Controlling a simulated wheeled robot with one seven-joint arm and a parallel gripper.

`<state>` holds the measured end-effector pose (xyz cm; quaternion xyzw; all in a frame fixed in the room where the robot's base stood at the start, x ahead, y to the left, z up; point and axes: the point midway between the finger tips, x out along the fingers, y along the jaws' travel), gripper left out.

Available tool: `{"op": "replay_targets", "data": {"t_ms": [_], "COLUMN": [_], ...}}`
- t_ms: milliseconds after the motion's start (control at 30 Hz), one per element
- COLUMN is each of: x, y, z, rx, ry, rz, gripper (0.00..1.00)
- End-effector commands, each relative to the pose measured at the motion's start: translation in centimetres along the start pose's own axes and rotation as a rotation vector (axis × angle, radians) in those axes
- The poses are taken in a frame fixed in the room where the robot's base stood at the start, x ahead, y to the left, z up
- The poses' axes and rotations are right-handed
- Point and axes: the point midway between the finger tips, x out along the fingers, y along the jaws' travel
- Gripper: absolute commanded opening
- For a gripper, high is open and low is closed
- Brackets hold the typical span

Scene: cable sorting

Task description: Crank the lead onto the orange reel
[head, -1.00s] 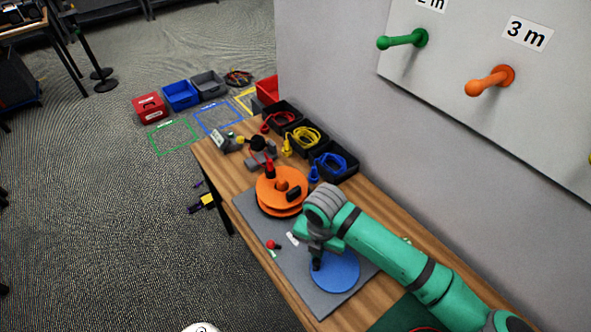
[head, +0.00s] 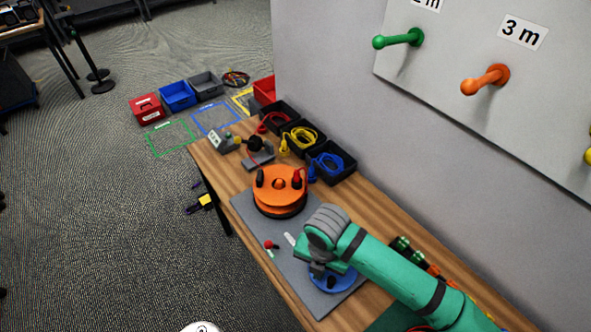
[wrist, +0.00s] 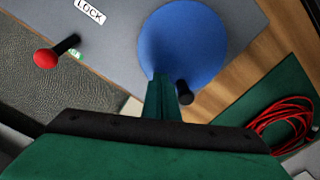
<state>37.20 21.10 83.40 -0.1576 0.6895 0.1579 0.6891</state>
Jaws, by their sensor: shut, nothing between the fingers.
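The orange reel (head: 281,203) sits on the grey board (head: 252,215), with a red plug and black pieces standing on its top. A blue disc (head: 345,283) lies nearer on the same board, partly hidden by my arm. My gripper (head: 318,272) is over this disc. In the wrist view, its shut, empty fingers (wrist: 163,92) are at the rim of the blue disc (wrist: 185,35). A black knob (wrist: 184,93) stands just right of the fingers; I cannot tell whether they touch. A red coiled lead (wrist: 285,118) lies on a green surface to the right.
A red-knobbed lever (wrist: 47,57) stands left of the disc near a LOCK label (wrist: 90,10). Black trays with red, yellow (head: 302,135) and blue (head: 331,162) leads line the wall side. A pegboard (head: 440,75) rises at right.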

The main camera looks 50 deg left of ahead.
Motion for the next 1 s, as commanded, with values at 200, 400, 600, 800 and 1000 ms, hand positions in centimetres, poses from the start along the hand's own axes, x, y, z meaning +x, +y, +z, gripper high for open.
{"op": "replay_targets", "data": {"t_ms": [200,400,600,800,1000], "x": [-0.7,-2.4,-4.1,-5.8,-6.9], "y": [-0.2,-0.3,-0.4,-0.3,-0.3], "z": [0.0,0.0,0.0,0.1,0.0], "rx": [0.001,0.006,0.007,0.007,0.006], "ry": [-0.002,-0.002,-0.001,-0.001,-0.001], "rz": [-0.001,0.000,-0.001,0.000,-0.001], "gripper": [0.00,0.00,0.00,0.00,0.00]}}
